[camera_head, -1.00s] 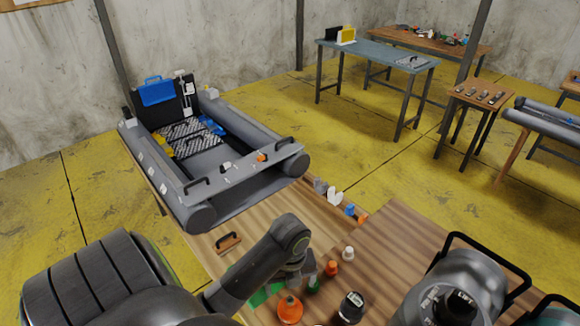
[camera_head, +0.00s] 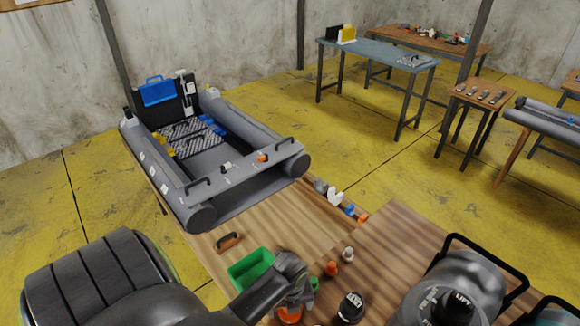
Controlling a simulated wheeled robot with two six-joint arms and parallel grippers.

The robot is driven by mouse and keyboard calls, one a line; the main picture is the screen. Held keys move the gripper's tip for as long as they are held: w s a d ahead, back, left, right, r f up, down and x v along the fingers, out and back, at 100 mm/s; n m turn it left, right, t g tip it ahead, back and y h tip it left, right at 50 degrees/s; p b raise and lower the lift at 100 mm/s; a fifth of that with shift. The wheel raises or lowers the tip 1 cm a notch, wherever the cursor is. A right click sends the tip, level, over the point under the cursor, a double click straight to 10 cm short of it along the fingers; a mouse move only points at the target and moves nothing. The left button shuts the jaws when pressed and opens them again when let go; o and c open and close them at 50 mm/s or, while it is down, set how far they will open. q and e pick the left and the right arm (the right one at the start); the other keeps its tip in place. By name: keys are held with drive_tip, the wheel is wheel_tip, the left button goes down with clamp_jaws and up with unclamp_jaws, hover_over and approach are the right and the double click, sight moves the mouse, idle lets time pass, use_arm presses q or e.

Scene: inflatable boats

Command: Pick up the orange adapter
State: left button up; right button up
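Several small orange pieces show, and I cannot tell for certain which is the adapter. One orange piece (camera_head: 363,217) lies at the right end of a row of grey, white and blue pieces by the boat bench's edge. A small orange capped piece (camera_head: 331,269) stands on the wooden table. A larger orange item (camera_head: 289,317) stands at the bottom, partly covered by my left gripper (camera_head: 292,302). My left gripper points down over it; its fingertips are hidden, so its opening and any contact are unclear.
A green bin (camera_head: 251,269) and a wooden-handled tool (camera_head: 228,242) lie left of my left gripper. A white-capped piece (camera_head: 348,254), a black-capped container (camera_head: 350,307) and a grey canister (camera_head: 458,290) stand to the right. The grey inflatable boat (camera_head: 240,183) is behind.

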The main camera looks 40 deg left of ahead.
use_arm(q)
drive_tip(key=shift+f, duration=0.2)
drive_tip(key=c, duration=1.1)
drive_tip(key=shift+o, duration=0.2)
drive_tip(key=shift+w+r, duration=0.1)
drive_tip(key=shift+r, duration=0.05)
